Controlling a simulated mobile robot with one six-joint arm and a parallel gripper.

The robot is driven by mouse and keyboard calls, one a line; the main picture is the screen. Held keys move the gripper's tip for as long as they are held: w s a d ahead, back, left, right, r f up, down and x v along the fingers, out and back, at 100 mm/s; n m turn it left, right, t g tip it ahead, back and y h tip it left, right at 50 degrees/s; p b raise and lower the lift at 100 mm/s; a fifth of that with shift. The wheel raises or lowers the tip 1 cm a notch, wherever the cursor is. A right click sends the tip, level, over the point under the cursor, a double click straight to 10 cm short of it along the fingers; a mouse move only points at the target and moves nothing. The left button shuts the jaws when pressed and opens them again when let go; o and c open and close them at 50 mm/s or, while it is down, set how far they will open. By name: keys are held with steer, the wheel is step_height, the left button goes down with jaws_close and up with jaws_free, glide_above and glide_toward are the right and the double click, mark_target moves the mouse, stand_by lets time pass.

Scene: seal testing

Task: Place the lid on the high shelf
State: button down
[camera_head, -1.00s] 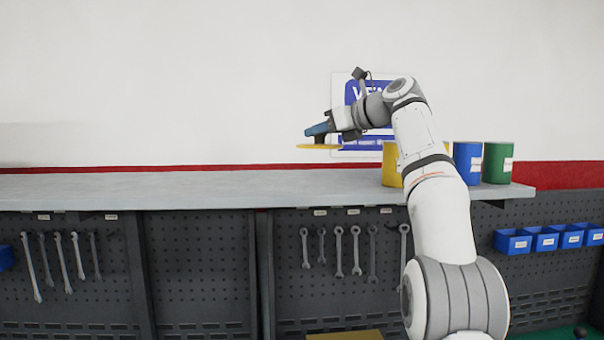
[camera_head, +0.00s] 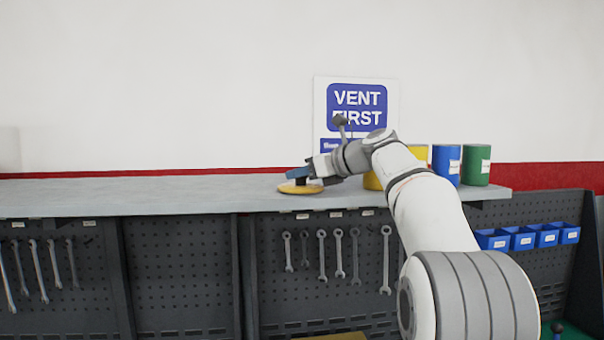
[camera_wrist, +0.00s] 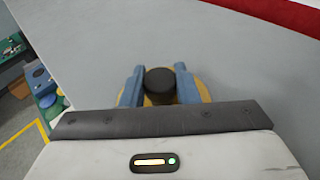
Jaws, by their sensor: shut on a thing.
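The lid is a flat yellow disc (camera_head: 300,188) with a dark round knob; it is at the surface of the high grey shelf (camera_head: 130,192), near the middle of the head view. In the wrist view the black knob (camera_wrist: 160,81) sits between the two blue fingers, with the yellow disc (camera_wrist: 203,88) showing beneath. My gripper (camera_head: 299,174) is shut on the lid's knob. The lid looks level and at or just above the shelf top; I cannot tell whether it is touching.
Yellow, blue (camera_head: 446,163) and green (camera_head: 476,165) canisters stand on the shelf to the right, behind my arm. The shelf left of the lid is clear. Wrenches (camera_head: 339,255) hang on the pegboard below. Blue bins (camera_head: 522,238) are at the right.

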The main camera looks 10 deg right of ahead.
steer(key=shift+f, duration=0.1)
steer(key=c, duration=1.1)
jaws_free()
steer(key=b+v, duration=0.2)
steer(key=v, duration=1)
